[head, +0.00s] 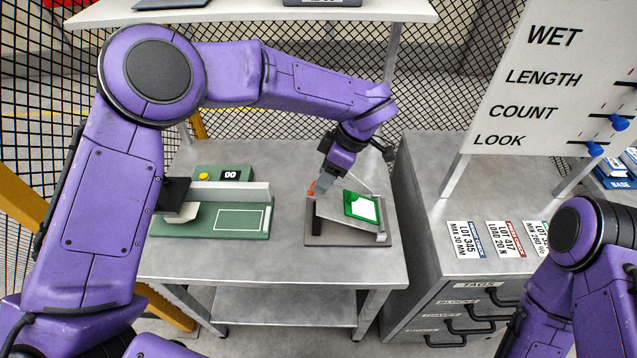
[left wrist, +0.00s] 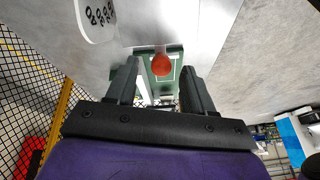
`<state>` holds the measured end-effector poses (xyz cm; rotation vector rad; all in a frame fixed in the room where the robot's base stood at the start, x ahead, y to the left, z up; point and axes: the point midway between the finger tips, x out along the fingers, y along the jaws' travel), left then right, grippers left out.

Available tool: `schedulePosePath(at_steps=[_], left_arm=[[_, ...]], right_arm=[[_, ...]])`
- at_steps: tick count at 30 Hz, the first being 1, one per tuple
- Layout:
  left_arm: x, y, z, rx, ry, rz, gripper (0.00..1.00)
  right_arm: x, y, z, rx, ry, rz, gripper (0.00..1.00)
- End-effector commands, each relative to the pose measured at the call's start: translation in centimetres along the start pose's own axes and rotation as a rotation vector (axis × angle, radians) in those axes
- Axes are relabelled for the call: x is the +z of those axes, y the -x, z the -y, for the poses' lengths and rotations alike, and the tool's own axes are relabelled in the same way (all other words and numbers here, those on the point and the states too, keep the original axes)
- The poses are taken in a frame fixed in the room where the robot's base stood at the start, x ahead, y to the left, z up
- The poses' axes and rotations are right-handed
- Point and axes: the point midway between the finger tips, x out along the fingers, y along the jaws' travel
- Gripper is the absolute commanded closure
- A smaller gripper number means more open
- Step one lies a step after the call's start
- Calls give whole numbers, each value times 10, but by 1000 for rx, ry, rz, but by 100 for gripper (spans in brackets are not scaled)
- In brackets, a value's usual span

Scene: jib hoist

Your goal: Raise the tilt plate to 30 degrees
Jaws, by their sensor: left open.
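The tilt plate (head: 335,207) is a grey plate on a darker flat base (head: 347,240), on the middle table. It looks sloped, but I cannot read its angle. A green-framed white card (head: 362,207) lies on it. An orange-red knob (head: 311,188) shows at its upper left. My left gripper (head: 320,186) is over that corner, beside the knob. In the left wrist view, the round knob (left wrist: 160,64) appears between the open fingers of my left gripper (left wrist: 159,70); I cannot tell whether they touch it. My right gripper is outside both views.
A green fixture (head: 215,222) with a grey bar and small display stands left on the same table (head: 300,265). A drawer cabinet (head: 440,210) with tags is to the right, below a white sign board (head: 550,80). Wire mesh fencing stands behind. The table's front strip is clear.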

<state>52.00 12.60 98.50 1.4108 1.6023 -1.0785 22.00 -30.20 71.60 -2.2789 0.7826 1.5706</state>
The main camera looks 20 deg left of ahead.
Motion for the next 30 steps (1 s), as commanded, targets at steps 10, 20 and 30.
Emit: schedulePosePath(at_steps=[10,20,30], left_arm=[[-1,-39,0,-1,3,1,48],[-1,-39,0,0,3,1,93],[-1,-28,1,-9,1,-26,100]], right_arm=[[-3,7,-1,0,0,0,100],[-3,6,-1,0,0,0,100],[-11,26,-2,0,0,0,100]])
